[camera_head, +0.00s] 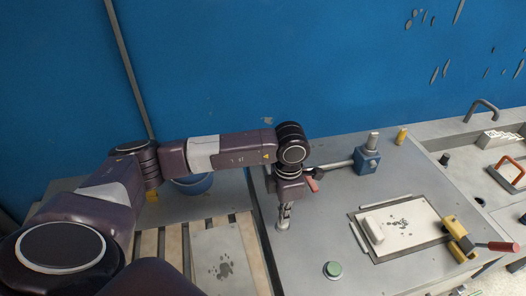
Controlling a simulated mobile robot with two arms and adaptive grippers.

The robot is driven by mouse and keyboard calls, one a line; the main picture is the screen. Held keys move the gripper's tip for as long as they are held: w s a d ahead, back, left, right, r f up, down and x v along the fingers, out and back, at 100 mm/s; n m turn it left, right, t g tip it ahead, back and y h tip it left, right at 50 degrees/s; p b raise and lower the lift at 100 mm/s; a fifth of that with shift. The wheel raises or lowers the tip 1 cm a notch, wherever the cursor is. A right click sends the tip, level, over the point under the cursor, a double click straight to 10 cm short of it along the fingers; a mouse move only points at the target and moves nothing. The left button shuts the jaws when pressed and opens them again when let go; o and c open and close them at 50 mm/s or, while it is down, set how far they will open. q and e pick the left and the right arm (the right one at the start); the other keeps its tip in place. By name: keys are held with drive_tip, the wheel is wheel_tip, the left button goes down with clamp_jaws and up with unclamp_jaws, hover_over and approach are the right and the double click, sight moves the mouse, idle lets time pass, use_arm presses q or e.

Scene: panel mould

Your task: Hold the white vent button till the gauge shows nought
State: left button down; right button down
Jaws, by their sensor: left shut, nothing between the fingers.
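My left gripper (285,212) points straight down over the left part of the grey worktop, with its fingers shut and nothing between them. A small pale, whitish round piece (282,225), which looks like the white vent button, stands right under the fingertips. The fingers cover its top, and I cannot tell whether they press it or only hover. A green button (333,269) sits apart, to the front right of the gripper. I cannot make out a gauge or its reading in this view. My right gripper is not in view.
A blue block (367,160) carries a metal lever with a red grip (312,184) close beside my gripper. A framed plate (408,225) holds a white block (373,230). A yellow clamp (458,238) stands at its right edge. A slatted surface (196,240) lies left.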

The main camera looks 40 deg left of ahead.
use_arm(q)
drive_tip(key=shift+f, duration=0.2)
idle(0.5)
drive_tip(key=shift+f+b, duration=1.05)
drive_tip(key=shift+b, duration=0.05)
drive_tip(key=shift+r, duration=0.1)
idle(0.5)
drive_tip(key=shift+r+p, duration=1.9)
drive_tip(key=shift+r, duration=1.6)
drive_tip(key=shift+f, duration=0.1)
